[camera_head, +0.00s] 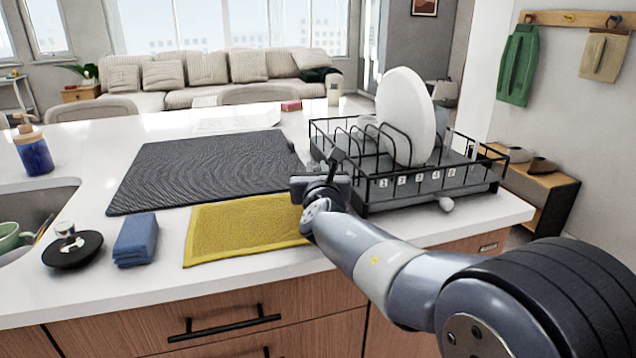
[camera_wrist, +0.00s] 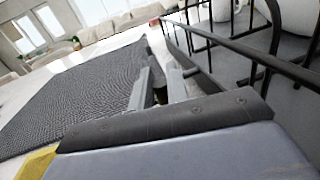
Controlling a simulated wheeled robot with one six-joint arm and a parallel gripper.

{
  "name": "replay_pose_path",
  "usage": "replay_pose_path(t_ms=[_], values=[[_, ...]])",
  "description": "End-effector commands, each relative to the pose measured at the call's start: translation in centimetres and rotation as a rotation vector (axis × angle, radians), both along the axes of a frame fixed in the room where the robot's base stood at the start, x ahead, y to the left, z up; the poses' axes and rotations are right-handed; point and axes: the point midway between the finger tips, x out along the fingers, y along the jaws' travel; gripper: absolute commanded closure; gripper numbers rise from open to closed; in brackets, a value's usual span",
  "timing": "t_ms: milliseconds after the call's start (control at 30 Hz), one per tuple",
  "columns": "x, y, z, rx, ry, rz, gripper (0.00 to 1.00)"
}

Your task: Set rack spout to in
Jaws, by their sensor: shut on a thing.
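The black wire dish rack (camera_head: 375,200) stands at the right end of the white island counter, with its grey tray showing in the wrist view (camera_wrist: 245,75). My gripper (camera_head: 328,165) is at the rack's near left corner. In the wrist view, my gripper (camera_wrist: 161,78) is shut on a small dark part (camera_wrist: 160,96) beside the rack's left side. This part may be the rack spout, but its shape and setting are mostly hidden by the fingers. A round light grey knob (camera_head: 446,204) shows low at the rack's front right.
A white plate (camera_head: 406,115) stands upright in the rack. A dark ribbed mat (camera_head: 200,170) lies left of my gripper, and a yellow cloth (camera_head: 245,228) lies in front of it. A folded blue cloth (camera_head: 136,240) and the sink (camera_head: 40,205) are farther left.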

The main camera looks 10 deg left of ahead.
Motion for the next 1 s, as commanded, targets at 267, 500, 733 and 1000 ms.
replay_pose_path(t_ms=[267, 500, 733, 1000], values=[[0.29, 0.17, 0.01, -0.001, 0.001, 0.01, 1.0], [0.28, 0.18, 0.05, -0.001, 0.0, 0.01, 0.84], [0.29, 0.15, 0.05, 0.0, 0.0, 0.009, 0.66], [0.12, 0.09, 0.05, 0.0, -0.001, 0.009, 0.66]])
